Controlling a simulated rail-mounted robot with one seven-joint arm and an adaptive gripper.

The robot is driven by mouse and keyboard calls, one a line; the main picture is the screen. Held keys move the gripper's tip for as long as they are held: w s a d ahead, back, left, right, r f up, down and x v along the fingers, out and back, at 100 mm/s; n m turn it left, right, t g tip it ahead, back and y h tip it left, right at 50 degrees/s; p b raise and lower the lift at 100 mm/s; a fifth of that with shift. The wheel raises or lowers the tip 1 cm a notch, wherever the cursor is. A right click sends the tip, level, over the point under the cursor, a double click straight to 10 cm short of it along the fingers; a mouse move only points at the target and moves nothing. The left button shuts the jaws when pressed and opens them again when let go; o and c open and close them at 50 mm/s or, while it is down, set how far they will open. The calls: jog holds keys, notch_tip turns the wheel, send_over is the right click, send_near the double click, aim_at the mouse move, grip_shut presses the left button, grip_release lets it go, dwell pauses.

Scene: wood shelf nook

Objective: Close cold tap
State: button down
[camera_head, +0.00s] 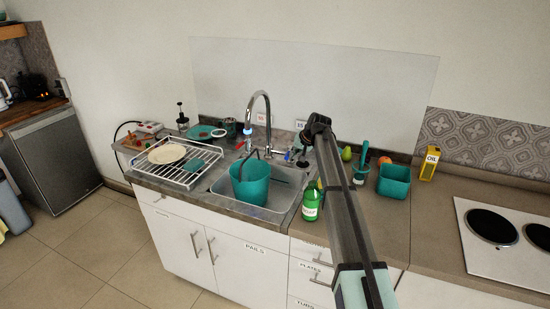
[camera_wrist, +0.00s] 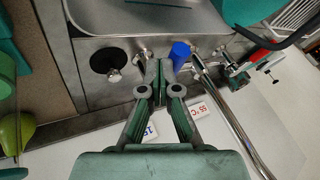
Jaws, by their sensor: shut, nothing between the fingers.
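In the wrist view, my gripper (camera_wrist: 157,70) is shut and empty, its fingertips pointing at the back ledge of the sink. A blue cylindrical tap handle (camera_wrist: 180,52), the cold one by its colour, is just right of the fingertips. Whether they touch is unclear. In the head view, the blue handle (camera_head: 289,155) shows small behind the sink, and my gripper (camera_head: 305,146) is close beside it. The chrome spout (camera_wrist: 228,118) rises to the right of the blue handle in the wrist view. A red part (camera_wrist: 238,80) lies beyond it.
A teal bucket (camera_head: 250,184) stands in the sink (camera_head: 282,192). A dish rack (camera_head: 207,160) is at the left. A green bottle (camera_head: 311,203) and a teal tub (camera_head: 394,181) stand on the right counter. A round black fitting (camera_wrist: 108,61) is left of my fingers.

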jog(key=shift+a+b, duration=0.35)
jog(key=shift+a, duration=0.3)
dwell(0.3)
jog(key=s+d+f+b+v, duration=0.1)
jog(key=d+b+v, duration=0.1)
jog(key=v, duration=1)
jog(key=c, duration=1.8)
grip_release()
jog(key=shift+r, duration=0.1)
jog(key=shift+c, duration=0.2)
